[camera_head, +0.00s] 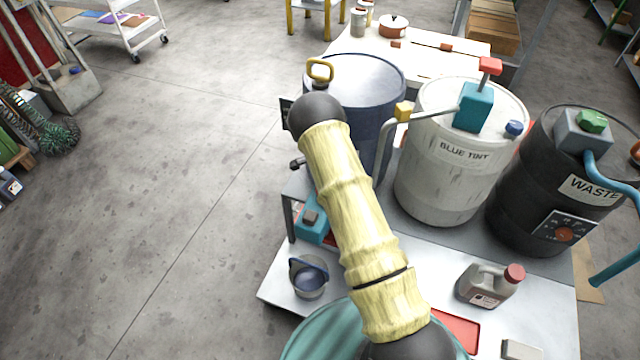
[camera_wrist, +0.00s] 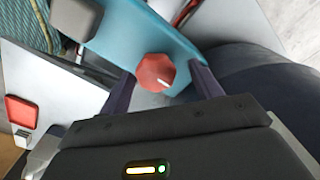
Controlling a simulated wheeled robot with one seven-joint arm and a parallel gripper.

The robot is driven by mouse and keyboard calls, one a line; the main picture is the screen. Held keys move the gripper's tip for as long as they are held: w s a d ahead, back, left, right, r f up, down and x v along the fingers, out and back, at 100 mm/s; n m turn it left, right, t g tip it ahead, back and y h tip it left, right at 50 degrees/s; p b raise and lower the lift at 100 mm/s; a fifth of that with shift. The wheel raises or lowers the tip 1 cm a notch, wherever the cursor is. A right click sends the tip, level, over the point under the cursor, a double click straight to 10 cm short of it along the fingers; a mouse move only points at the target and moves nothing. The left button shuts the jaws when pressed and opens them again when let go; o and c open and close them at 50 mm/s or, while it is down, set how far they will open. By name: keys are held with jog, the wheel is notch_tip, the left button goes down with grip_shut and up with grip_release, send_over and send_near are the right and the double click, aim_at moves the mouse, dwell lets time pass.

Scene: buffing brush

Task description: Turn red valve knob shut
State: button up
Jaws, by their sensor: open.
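The red valve knob (camera_wrist: 156,72) shows in the wrist view on a teal body (camera_wrist: 118,30). It is faceted, with a short white mark pointing right and slightly down. My gripper (camera_wrist: 160,73) is open, one dark finger on each side of the knob. A gap shows between the knob and the right finger; I cannot tell whether the left finger touches it. In the head view a teal box (camera_head: 310,224) with a grey block on top stands at the left of the bench, partly behind my arm. My gripper and the knob cannot be made out there.
A blue drum (camera_head: 385,75), a white "BLUE TINT" drum (camera_head: 425,190) and a black "WASTE" drum (camera_head: 515,215) stand behind. A small blue-grey pot (camera_head: 308,279) and a grey jug (camera_head: 486,288) stand on the bench.

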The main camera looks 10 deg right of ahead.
notch_tip(320, 180, up, 17)
jog(key=shift+r, duration=0.2)
dwell(0.5)
jog(key=shift+s, duration=0.1)
jog(key=s+r+n+t, duration=0.1)
jog(key=s+r+n, duration=0.35)
jog(key=s, duration=0.55)
jog(key=s+r+n+t+p, duration=0.1)
jog(key=s+r+n, duration=0.3)
jog(key=s, duration=0.5)
jog(key=s+r+n+t, duration=0.1)
jog(key=s+r+n, duration=0.1)
jog(key=s+n, duration=0.6)
notch_tip(320, 180, up, 12)
jog(key=s+m+p, duration=0.1)
jog(key=m+p, duration=0.1)
jog(key=p, duration=1)
jog(key=shift+s+a, duration=0.2)
jog(key=shift+s, duration=0.2)
